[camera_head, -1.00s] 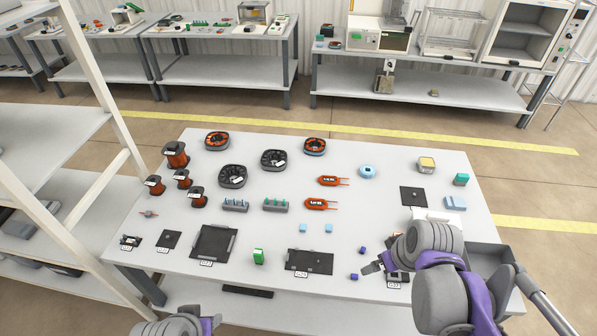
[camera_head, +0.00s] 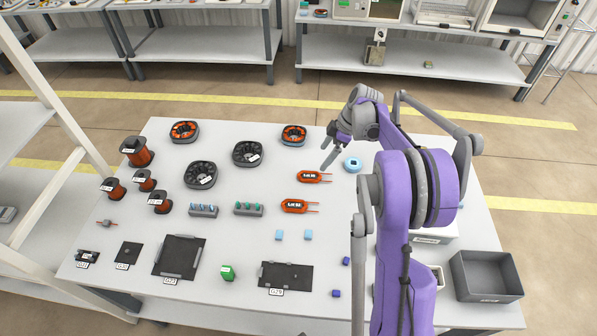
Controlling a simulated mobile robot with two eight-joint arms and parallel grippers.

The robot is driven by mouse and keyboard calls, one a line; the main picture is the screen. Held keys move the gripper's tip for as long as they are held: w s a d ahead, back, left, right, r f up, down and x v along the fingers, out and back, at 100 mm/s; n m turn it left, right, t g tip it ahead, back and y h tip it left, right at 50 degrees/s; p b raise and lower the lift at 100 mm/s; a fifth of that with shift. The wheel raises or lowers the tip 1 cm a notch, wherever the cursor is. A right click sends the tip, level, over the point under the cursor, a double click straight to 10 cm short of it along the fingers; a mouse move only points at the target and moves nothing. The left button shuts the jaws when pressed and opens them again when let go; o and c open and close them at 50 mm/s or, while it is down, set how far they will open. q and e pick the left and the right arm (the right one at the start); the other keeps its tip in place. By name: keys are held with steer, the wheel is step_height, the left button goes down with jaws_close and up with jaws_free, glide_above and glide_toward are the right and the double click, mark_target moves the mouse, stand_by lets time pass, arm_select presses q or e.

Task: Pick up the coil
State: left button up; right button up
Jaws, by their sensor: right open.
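Two flat orange coils with dark labelled centres and two thin leads lie on the white table: a back coil (camera_head: 311,176) and a front coil (camera_head: 295,206). Which one the task names cannot be told. My right gripper (camera_head: 328,155) is open and empty, its fingers pointing down and left. It appears above the table just behind and right of the back coil, apart from it. My left gripper is not in view.
Ring-shaped stators (camera_head: 200,175) and copper wire spools (camera_head: 136,151) stand at the left and back. A light-blue ring (camera_head: 353,164) lies right of my gripper. Black plates (camera_head: 286,276) lie along the front. A grey bin (camera_head: 487,276) is at the front right.

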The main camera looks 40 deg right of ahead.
mark_target(310, 175)
steer(key=x, duration=0.4)
steer(key=shift+s+a, duration=0.15)
steer(key=shift+s, duration=0.05)
steer(key=shift+x, duration=3)
jaws_close()
